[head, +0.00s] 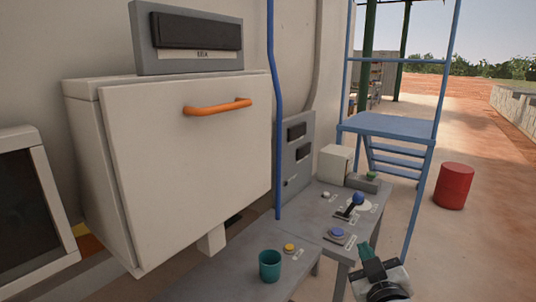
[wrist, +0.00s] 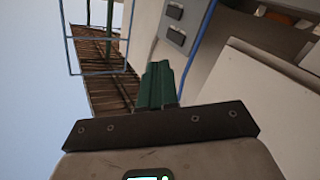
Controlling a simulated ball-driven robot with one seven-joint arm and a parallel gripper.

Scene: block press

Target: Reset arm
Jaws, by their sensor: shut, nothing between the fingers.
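My gripper (head: 369,250) is at the lower right of the head view, beside the right end of the grey bench. Its green fingers are shut and hold nothing. In the wrist view the closed fingers (wrist: 158,86) point up the picture, with open air and a shed roof beyond them. The gripper touches nothing that I can see. Part of my arm shows below it at the bottom edge of the head view.
A white cabinet (head: 185,165) with an orange handle (head: 217,107) hangs at left. The grey bench (head: 215,277) carries a teal cup (head: 270,266), a yellow button (head: 289,248), a blue button (head: 337,232) and a blue-knobbed lever (head: 358,198). A blue platform (head: 390,125) and red drum (head: 454,186) stand right.

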